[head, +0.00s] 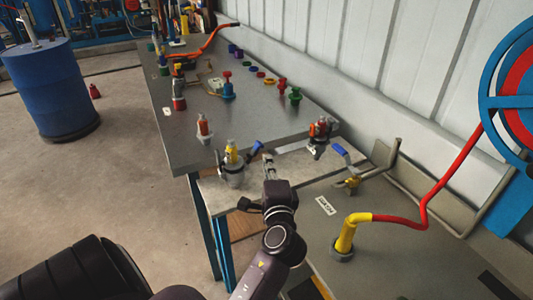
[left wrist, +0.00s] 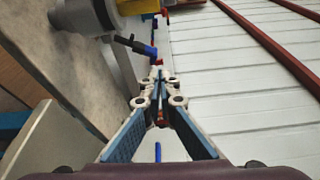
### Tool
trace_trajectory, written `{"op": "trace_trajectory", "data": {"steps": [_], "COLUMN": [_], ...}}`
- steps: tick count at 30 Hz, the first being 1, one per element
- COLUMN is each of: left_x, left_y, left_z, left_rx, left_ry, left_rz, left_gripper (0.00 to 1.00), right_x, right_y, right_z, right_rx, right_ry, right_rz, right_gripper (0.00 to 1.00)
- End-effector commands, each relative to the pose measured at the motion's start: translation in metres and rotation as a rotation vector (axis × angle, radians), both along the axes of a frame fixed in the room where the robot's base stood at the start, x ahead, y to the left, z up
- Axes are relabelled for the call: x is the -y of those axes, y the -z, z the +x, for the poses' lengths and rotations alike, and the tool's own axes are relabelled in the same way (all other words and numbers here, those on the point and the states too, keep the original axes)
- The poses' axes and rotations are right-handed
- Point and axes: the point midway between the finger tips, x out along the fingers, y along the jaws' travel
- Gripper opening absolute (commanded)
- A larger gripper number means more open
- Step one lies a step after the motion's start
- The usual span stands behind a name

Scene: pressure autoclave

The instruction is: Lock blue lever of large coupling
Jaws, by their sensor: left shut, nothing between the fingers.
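The large coupling (head: 231,174), grey with a yellow top, stands at the front of the table. Its blue lever (head: 256,148) sticks out on its right side, angled up to the right. My left gripper (head: 268,160) is just right of the coupling, with its tips close below the lever in the picture. In the left wrist view, the gripper (left wrist: 158,76) is shut and empty. I cannot tell whether the tips touch the lever.
A smaller coupling with red parts (head: 318,132) stands to the right. A second blue lever (head: 341,150) sits on a yellow valve (head: 352,183). A yellow-red pipe (head: 385,219) rises further right. Several coloured fittings stand on the table (head: 205,158), near the white wall (head: 350,60).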

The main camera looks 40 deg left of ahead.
Motion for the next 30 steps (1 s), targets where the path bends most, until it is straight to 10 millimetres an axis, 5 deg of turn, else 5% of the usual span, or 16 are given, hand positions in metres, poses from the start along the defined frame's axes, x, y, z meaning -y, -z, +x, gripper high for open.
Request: {"op": "trace_trajectory", "data": {"steps": [5,16,20,23,27,30], "left_x": [0.017,0.022,0.021,0.022,0.031,0.047], "left_y": [0.000,-0.001,0.004,0.022,0.069,0.112], "left_z": [-0.014,-0.017,-0.020,-0.027,-0.046,-0.061], "left_rx": [-0.001,0.000,0.001,0.009,0.014,-0.010], "left_ry": [0.002,0.003,0.002,0.003,0.003,-0.001], "left_rz": [-0.002,-0.002,-0.023,-0.114,-0.353,-0.538], "left_gripper": [0.00,0.00,0.00,0.00,0.00,0.00], "right_x": [-0.022,-0.009,-0.007,-0.006,-0.005,-0.005], "right_y": [0.003,0.003,0.003,0.003,0.003,0.003], "right_z": [-0.014,-0.009,-0.008,-0.007,-0.006,-0.006], "right_rx": [-0.016,-0.012,-0.010,-0.009,-0.009,-0.008], "right_ry": [0.000,-0.003,-0.002,-0.001,-0.001,-0.001], "right_rz": [0.024,0.011,0.008,0.006,0.006,0.007], "right_gripper": [0.40,0.40,0.27,0.16,0.00,0.00]}}
